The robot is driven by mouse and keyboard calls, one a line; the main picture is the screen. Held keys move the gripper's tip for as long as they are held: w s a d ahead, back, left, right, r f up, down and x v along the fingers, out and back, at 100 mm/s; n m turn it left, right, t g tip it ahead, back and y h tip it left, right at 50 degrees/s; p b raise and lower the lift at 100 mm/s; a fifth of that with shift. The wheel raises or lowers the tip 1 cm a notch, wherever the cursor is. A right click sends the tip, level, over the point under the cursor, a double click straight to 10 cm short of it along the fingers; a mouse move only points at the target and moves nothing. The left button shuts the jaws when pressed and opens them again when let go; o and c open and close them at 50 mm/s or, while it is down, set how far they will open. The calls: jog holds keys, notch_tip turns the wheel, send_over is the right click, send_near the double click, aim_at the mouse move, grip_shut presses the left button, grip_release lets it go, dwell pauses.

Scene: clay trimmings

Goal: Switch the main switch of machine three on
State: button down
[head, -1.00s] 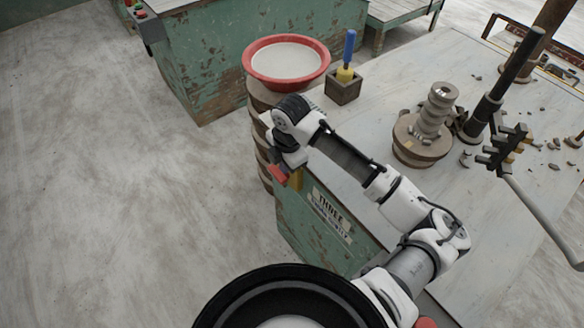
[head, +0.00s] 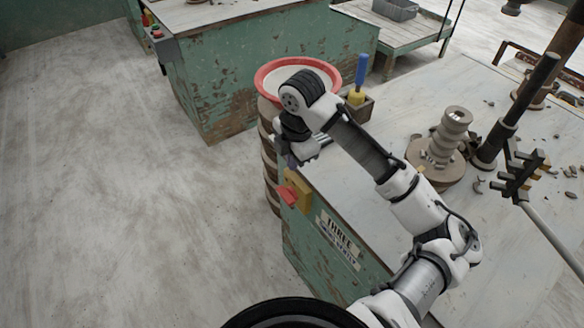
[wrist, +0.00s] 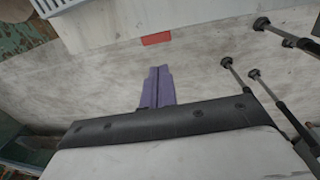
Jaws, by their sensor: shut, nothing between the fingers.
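The main switch of machine three is a yellow box (head: 300,187) with a red handle (head: 287,195), on the near left corner of the green bench, beside the plate reading THREE (head: 340,235). The red handle sticks out to the lower left of the box. My gripper (head: 291,161) is just above the switch, apparently apart from it. In the wrist view its purple fingers (wrist: 157,86) are shut together with nothing between them. A red piece (wrist: 156,39) shows beyond the fingertips there; I cannot tell for sure that it is the handle.
A red-rimmed basin (head: 262,76) on a round stack stands behind my gripper. A box with a blue-handled tool (head: 361,75) sits on the bench top (head: 345,150), with a stacked clay piece (head: 440,140) farther right. Another green machine stands behind. The floor at left is clear.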

jog(key=w+a+r+m+t+p, duration=0.1)
jog(key=w+a+r+m+t, duration=0.2)
jog(key=a+m, duration=0.3)
jog(key=w+a+r+m+t+p, duration=0.2)
jog(key=w+a+r+m, duration=0.15)
jog(key=a+m, duration=0.3)
jog(key=s+d+f+m+h+p, duration=0.1)
jog(key=s+f+m+h, duration=0.3)
jog(key=m, duration=0.7)
jog(key=s+d+f+m+g+h+p, duration=0.1)
jog(key=s+d+f+m+h, duration=0.3)
jog(key=m, duration=0.8)
notch_tip(320, 180, down, 3)
jog(key=s+p, duration=0.1)
jog(key=s, duration=0.1)
jog(key=shift+s+d+r, duration=0.15)
jog(key=shift+s+r, duration=0.05)
jog(key=shift+s, duration=0.15)
